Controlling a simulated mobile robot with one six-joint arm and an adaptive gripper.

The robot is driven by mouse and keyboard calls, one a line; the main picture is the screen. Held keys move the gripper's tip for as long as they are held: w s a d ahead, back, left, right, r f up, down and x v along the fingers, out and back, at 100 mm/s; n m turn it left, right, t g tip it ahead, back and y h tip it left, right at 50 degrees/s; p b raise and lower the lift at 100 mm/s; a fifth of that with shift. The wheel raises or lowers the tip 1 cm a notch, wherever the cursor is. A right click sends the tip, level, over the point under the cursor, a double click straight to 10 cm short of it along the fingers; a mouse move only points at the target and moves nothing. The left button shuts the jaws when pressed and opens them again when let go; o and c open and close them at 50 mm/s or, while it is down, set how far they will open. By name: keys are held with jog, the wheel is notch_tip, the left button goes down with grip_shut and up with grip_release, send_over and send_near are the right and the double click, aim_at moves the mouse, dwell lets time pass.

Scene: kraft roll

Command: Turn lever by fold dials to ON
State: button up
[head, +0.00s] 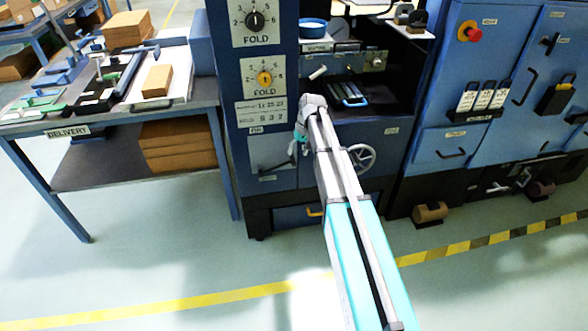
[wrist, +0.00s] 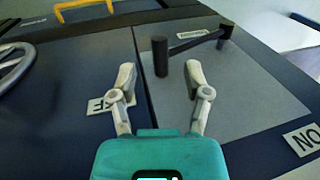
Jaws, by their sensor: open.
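The lever (wrist: 160,56) is a dark bar with an upright cylindrical grip, set on a grey plate (wrist: 235,90) in the wrist view. Its bar runs from the grip up and right to a dark end piece. In the head view the plate (head: 266,150) sits below the fold dials (head: 264,77), and my arm partly covers this area. An ON label (wrist: 303,140) is at the plate's right edge in the wrist view. Another label (wrist: 108,102) at left is partly hidden by a finger. My gripper (wrist: 160,76) is open, with the grip between and just beyond its fingertips.
A handwheel (head: 361,158) is right of my arm. A yellow handle (wrist: 82,8) is on the drawer in the wrist view. The delivery table (head: 110,122) with stacked items stands at left. The floor in front is clear.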

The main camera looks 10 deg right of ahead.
aim_at(295, 162)
jog(key=shift+b+x, duration=2.8)
jog(key=shift+x, duration=0.4)
grip_shut()
